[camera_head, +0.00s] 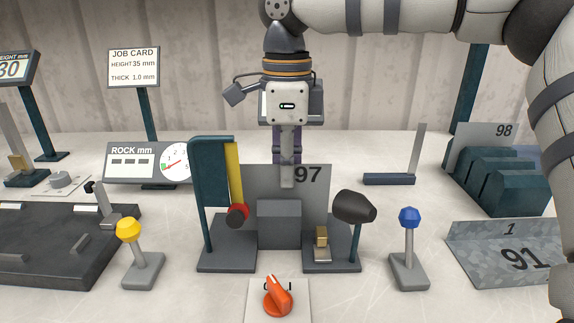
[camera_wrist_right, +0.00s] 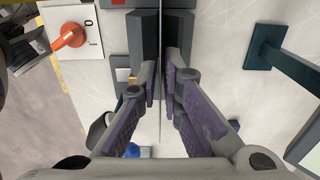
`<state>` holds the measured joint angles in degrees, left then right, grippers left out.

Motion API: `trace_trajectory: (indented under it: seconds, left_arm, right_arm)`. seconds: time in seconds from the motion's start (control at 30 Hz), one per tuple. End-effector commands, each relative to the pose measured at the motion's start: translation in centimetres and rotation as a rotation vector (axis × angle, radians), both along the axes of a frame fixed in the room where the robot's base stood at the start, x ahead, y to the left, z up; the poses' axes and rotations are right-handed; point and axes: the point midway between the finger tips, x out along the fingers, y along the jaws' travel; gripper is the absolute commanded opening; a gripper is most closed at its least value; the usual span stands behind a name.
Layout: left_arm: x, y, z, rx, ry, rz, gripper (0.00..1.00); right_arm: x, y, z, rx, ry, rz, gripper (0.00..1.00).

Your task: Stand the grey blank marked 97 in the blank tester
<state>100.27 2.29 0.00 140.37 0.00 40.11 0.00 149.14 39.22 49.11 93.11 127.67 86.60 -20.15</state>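The grey blank marked 97 (camera_head: 316,205) stands upright in the blank tester (camera_head: 228,258), behind its grey block (camera_head: 279,224). Its lower edge is hidden by the block, so I cannot see how it seats. My right gripper (camera_head: 287,180) points down at the blank's top edge, with one finger in front of it. In the right wrist view the blank shows edge-on as a thin line (camera_wrist_right: 160,45) between the fingers of my right gripper (camera_wrist_right: 161,82). The fingers are slightly open, with a narrow gap at the blank. My left gripper is not in view.
An orange knob (camera_head: 277,299) is in front of the tester. A yellow-topped lever (camera_head: 129,230) and a blue-topped lever (camera_head: 409,220) flank it. A dial (camera_head: 173,160) stands behind left.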

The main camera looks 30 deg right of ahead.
Motion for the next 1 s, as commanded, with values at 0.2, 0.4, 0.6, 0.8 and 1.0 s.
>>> trace_trajectory:
  seconds: [0.2, 0.4, 0.6, 0.8, 1.0]
  left_arm:
    - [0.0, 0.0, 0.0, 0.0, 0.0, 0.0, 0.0]
    - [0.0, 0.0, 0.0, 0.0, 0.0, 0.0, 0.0]
    - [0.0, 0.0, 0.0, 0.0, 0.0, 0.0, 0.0]
    - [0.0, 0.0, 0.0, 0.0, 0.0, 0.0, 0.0]
    - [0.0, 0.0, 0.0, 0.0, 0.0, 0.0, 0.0]
  right_arm:
    - [0.0, 0.0, 0.0, 0.0, 0.0, 0.0, 0.28]
    - [0.1, 0.0, 0.6, -0.001, -0.002, -0.001, 0.28]
    - [0.1, 0.1, 5.4, 0.0, -0.006, -0.002, 0.28]
    - [0.1, 0.0, 10.2, -0.001, -0.003, -0.001, 0.28]
    - [0.0, 0.0, 12.0, 0.0, 0.0, 0.001, 0.28]
